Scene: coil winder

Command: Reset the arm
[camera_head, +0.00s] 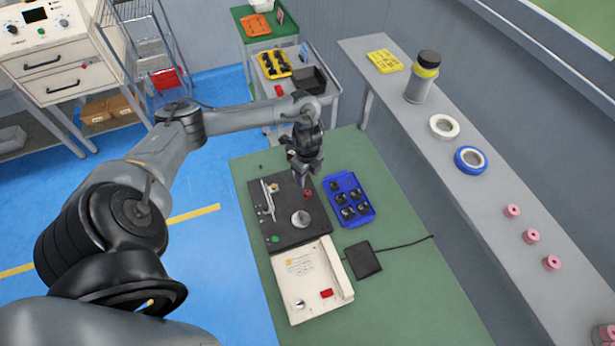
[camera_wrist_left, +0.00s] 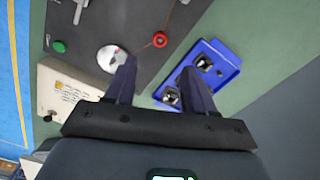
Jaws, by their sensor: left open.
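My left gripper (camera_head: 301,178) hangs over the far part of the dark coil winder (camera_head: 282,236) on the green table. In the left wrist view the left gripper (camera_wrist_left: 157,85) has its two fingers apart with nothing between them. The winder carries a silver disc (camera_head: 301,219), a small red-orange piece (camera_head: 307,194) and a green button (camera_head: 274,240). The wrist view also shows the disc (camera_wrist_left: 111,58), the red-orange piece (camera_wrist_left: 160,39) and the green button (camera_wrist_left: 59,46). My right gripper is in neither view.
A blue tray (camera_head: 364,215) with several dark parts lies right of the winder. A cream control box (camera_head: 303,278) and a black pad with a cable (camera_head: 363,260) are nearer. The grey shelf (camera_head: 452,157) on the right holds tape rolls, pink spools and a bottle.

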